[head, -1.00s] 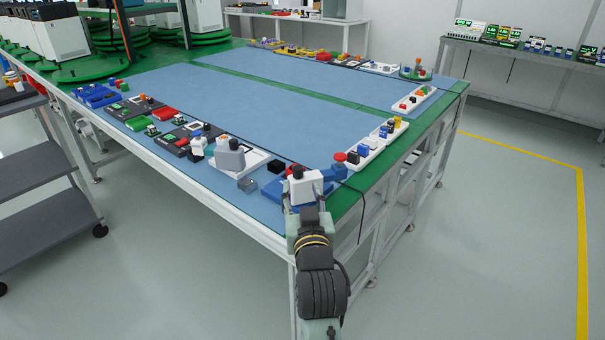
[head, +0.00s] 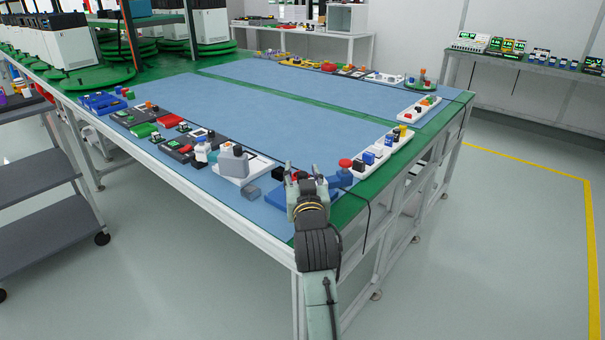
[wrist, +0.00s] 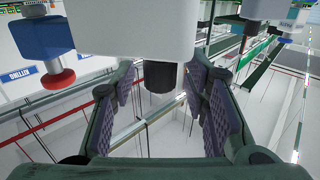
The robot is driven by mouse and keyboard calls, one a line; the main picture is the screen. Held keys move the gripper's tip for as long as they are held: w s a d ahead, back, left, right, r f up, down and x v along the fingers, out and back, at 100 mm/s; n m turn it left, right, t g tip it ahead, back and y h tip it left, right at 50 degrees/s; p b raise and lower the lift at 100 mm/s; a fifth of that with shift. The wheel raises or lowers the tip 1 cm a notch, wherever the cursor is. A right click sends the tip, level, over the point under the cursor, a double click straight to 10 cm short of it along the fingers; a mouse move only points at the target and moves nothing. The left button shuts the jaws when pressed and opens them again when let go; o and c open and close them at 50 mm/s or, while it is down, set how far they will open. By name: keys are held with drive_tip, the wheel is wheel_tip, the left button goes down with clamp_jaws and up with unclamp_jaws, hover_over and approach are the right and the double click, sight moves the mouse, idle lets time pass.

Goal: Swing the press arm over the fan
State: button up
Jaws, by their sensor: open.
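A blue unit (head: 343,179) with a red round knob (head: 345,163) stands at the near right corner of the table; I take it for the press arm. My gripper (head: 306,178) is open beside it, to its left. In the wrist view a white block (wrist: 130,28) with a black knob (wrist: 160,76) is close in front. The black knob lies between my two open fingers, with no clear grip on it. The blue part (wrist: 45,38) and red knob (wrist: 56,77) also show at the wrist view's left. I cannot tell which thing is the fan.
A white tray (head: 372,165) with coloured parts lies to the right. A black cable hangs over the table's edge. The middle of the blue mat (head: 270,110) is clear.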

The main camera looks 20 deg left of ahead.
drive_tip(key=shift+c, duration=0.5)
clamp_jaws()
idle(0.3)
